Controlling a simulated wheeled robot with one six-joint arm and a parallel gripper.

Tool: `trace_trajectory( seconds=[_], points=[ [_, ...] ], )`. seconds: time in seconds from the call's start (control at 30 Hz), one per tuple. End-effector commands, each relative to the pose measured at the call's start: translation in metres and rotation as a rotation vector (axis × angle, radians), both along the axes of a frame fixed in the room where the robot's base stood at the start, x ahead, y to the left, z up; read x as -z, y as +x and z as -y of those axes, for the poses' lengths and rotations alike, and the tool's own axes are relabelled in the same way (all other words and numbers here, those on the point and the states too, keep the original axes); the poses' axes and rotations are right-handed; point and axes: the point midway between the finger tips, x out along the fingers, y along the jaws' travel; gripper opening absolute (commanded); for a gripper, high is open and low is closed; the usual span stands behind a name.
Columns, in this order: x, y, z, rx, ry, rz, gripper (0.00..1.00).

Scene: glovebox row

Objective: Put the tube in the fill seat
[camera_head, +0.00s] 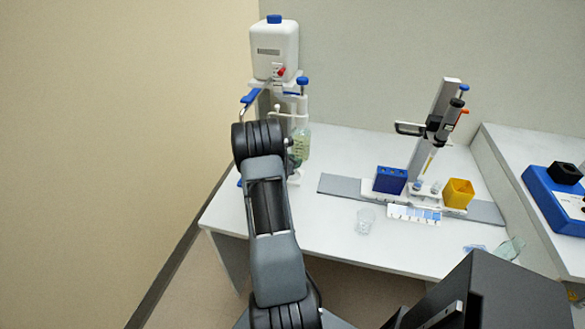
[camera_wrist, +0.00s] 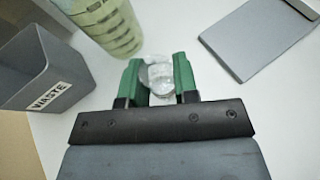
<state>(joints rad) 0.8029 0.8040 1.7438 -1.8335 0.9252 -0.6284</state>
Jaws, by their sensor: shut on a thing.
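In the wrist view my gripper (camera_wrist: 158,68) has two green fingers shut on a clear, whitish tube (camera_wrist: 161,84). In the head view my arm covers most of the gripper and the tube. I cannot make out the fill seat for certain; a white dispenser stand with a reservoir (camera_head: 274,52) rises behind my arm at the table's left end.
A grey bin marked WASTE (camera_wrist: 48,84) and a greenish graduated vessel (camera_wrist: 108,27) stand close to my gripper. A pipette stand (camera_head: 437,125), blue rack (camera_head: 389,181), yellow box (camera_head: 458,194) and clear cup (camera_head: 364,221) stand farther right. The table's front left is clear.

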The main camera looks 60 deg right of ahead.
Motion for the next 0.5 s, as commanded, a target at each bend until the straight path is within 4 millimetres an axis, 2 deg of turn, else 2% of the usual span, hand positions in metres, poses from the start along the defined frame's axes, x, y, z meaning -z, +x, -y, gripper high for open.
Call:
trace_trajectory(
  seconds=[0.17,0.5],
  points=[
    [0.007,0.005,0.003,0.000,0.000,-0.001,0.06],
    [0.041,0.008,0.005,0.000,0.001,-0.001,0.06]
  ],
)
